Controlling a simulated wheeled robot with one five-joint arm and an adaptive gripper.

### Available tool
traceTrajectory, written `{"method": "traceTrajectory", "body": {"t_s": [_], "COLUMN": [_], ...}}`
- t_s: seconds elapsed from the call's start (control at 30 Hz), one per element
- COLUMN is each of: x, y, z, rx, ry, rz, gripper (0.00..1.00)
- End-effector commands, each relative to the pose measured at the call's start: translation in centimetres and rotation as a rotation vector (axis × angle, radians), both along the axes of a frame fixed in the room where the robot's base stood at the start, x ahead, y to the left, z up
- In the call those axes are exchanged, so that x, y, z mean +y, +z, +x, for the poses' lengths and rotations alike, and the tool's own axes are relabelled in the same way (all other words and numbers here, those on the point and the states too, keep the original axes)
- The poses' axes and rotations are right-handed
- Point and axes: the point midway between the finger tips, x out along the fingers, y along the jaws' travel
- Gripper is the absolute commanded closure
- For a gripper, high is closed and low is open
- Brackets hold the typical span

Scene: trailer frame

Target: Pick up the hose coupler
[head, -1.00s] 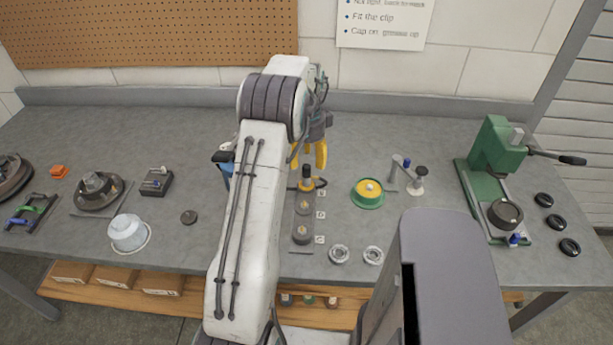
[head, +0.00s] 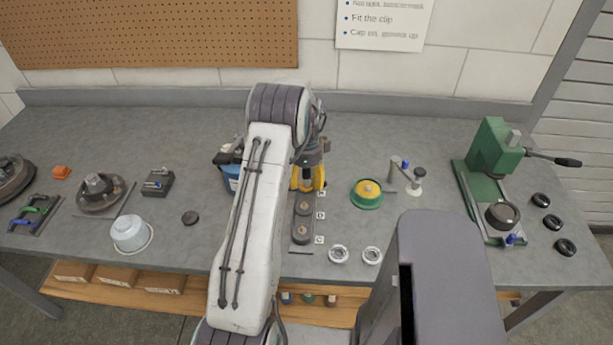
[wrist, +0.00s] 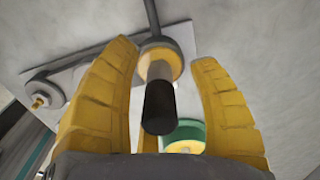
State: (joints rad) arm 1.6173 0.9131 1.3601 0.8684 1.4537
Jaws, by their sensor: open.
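The hose coupler (wrist: 160,100), a dark cylinder with a brass-coloured collar, stands on a grey plate (wrist: 185,32). In the wrist view it lies between the two yellow fingers of my gripper (wrist: 170,95), with gaps on both sides. My gripper is open and does not visibly touch it. In the head view my gripper (head: 308,180) is over the far end of the plate, which has lettered tags along its right side. The fingers and wrist partly hide the coupler there.
Round fittings (head: 303,232) sit nearer on the same plate. A green and yellow round part (head: 368,193) stands close on the right, with a small post stand (head: 408,175) beyond. A blue container (head: 232,172) is left of my gripper. Two metal rings (head: 338,254) lie in front.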

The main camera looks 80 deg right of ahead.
Motion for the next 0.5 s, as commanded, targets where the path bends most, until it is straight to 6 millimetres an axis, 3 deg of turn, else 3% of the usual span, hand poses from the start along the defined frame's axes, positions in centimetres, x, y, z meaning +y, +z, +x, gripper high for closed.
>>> {"method": "traceTrajectory", "body": {"t_s": [0.2, 0.5], "x": [0.00, 0.00], "y": [-0.01, 0.02], "z": [0.00, 0.00], "rx": [0.000, 0.000], "ry": [0.000, 0.000], "rz": [0.000, 0.000], "gripper": [0.45, 0.72]}}
